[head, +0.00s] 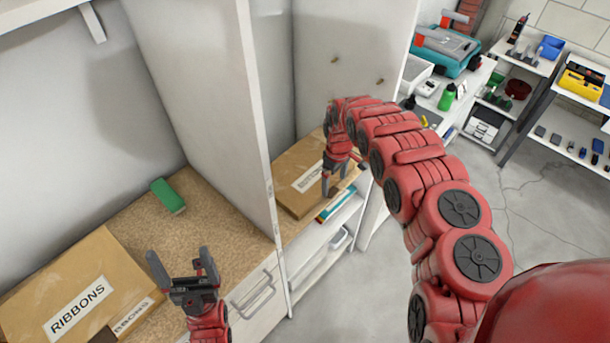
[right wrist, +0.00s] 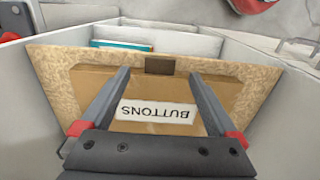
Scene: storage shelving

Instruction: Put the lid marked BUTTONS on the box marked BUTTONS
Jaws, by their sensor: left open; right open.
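A flat cardboard piece marked BUTTONS (right wrist: 150,87) lies on the right compartment's shelf, its label upside down in the right wrist view. It also shows in the head view (head: 297,200), where the label is partly covered by my gripper. I cannot tell whether it is a lid alone or a lid on a box. My right gripper (right wrist: 159,76) is open above it, its fingers on either side of the label; it also shows in the head view (head: 334,186). My left gripper (head: 182,268) is open and empty in front of the left compartment.
A cardboard box marked RIBBONS (head: 80,306) stands in the left compartment, with a green block (head: 168,196) behind. A white partition (head: 225,90) separates the compartments. Teal and white items (head: 336,205) sit below the right shelf. A drawer handle (head: 255,290) is at the front.

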